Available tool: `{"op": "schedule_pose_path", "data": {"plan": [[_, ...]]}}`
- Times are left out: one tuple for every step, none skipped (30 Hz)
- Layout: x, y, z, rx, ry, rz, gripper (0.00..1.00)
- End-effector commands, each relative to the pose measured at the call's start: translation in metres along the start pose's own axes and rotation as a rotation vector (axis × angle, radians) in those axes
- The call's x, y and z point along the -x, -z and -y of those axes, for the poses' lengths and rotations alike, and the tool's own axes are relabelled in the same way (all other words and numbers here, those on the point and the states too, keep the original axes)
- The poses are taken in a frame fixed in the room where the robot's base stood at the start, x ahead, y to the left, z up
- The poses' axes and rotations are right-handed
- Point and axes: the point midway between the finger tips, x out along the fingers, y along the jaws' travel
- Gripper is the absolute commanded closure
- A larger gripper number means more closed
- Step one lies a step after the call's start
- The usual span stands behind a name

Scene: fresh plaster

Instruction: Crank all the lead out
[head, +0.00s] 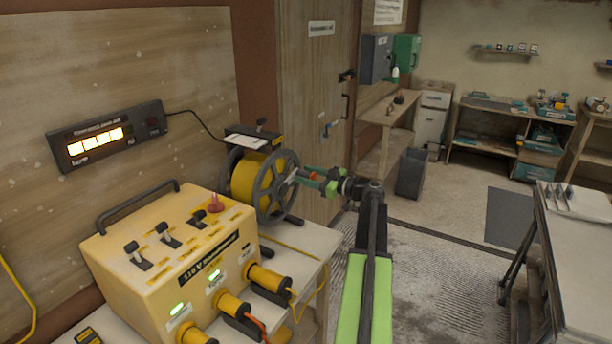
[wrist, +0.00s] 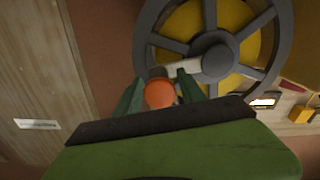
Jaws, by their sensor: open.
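A cable reel with a grey spoked wheel and a yellow drum (head: 243,177) stands on the bench behind the power box. In the wrist view the reel's wheel (wrist: 150,28) fills the top, with a pale crank arm (wrist: 184,68) at its hub. The crank's orange knob (wrist: 159,94) lies between my open fingers, with gaps on both sides. My gripper (wrist: 160,90) also shows in the head view (head: 301,176), at the front of the wheel. A yellow lead (head: 290,246) runs along the bench from below the reel.
A yellow power box (head: 150,270) with switches, lit green lamps and several plugs stands in front of the reel. A wall display (head: 106,137) shows several lit bars. A dark bin (head: 411,174) stands by the door. A table (head: 580,260) is at the right.

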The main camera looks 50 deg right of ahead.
Motion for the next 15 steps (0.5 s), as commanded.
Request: {"op": "schedule_pose_path", "data": {"plan": [[-0.0046, 0.0000, -0.0001, 0.000, 0.001, 0.000, 0.53], [-0.0061, 0.0000, -0.0001, 0.000, 0.001, 0.000, 0.53], [-0.0074, 0.0000, -0.0001, 0.000, 0.000, 0.000, 0.53], [-0.0080, -0.0001, -0.0002, 0.000, 0.000, 0.000, 0.53], [-0.0083, 0.0000, -0.0002, 0.000, 0.000, 0.000, 0.53], [-0.0085, 0.0000, -0.0002, 0.000, -0.001, 0.000, 0.53], [-0.0084, 0.0000, -0.0002, 0.000, -0.001, 0.000, 0.53], [-0.0083, 0.0000, -0.0002, 0.000, -0.001, 0.000, 0.53], [-0.0082, -0.0001, -0.0002, 0.000, -0.001, 0.000, 0.53], [-0.0081, -0.0001, -0.0002, 0.000, -0.001, 0.000, 0.53], [-0.0080, -0.0001, -0.0002, 0.000, -0.001, 0.000, 0.53], [-0.0080, -0.0001, -0.0002, 0.000, -0.001, 0.000, 0.58], [-0.0079, -0.0001, -0.0002, 0.000, -0.001, 0.000, 0.62], [-0.0079, -0.0001, -0.0002, 0.000, -0.001, 0.000, 0.66], [-0.0078, -0.0001, -0.0003, 0.000, -0.001, 0.000, 0.72]]}}
